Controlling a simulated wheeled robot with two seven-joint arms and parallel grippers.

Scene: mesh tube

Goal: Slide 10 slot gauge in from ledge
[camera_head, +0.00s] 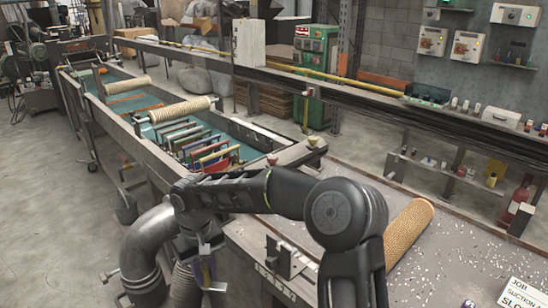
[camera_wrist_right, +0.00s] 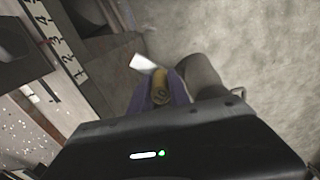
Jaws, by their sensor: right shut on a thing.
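My right gripper (camera_head: 204,270) points down beside the near side of the machine bed, between the bed and a silver duct. In the right wrist view its purple fingers (camera_wrist_right: 160,98) are shut on a small yellow, brass-like piece (camera_wrist_right: 160,86). I take this piece to be the slot gauge, but no number on it is readable. A white tag-like flap (camera_wrist_right: 143,63) sticks out at its end. In the head view the piece is mostly hidden between the fingers. A ledge with a numbered scale (camera_wrist_right: 62,45) runs at the left of the wrist view. My left gripper is not in view.
The silver duct (camera_head: 148,255) stands close left of the gripper. A metal bracket (camera_head: 283,258) sits on the bed's near edge. A tan mesh tube (camera_head: 409,232) lies on the speckled table. Several coloured frames (camera_head: 205,145) stand in the trough behind. Floor at left is open.

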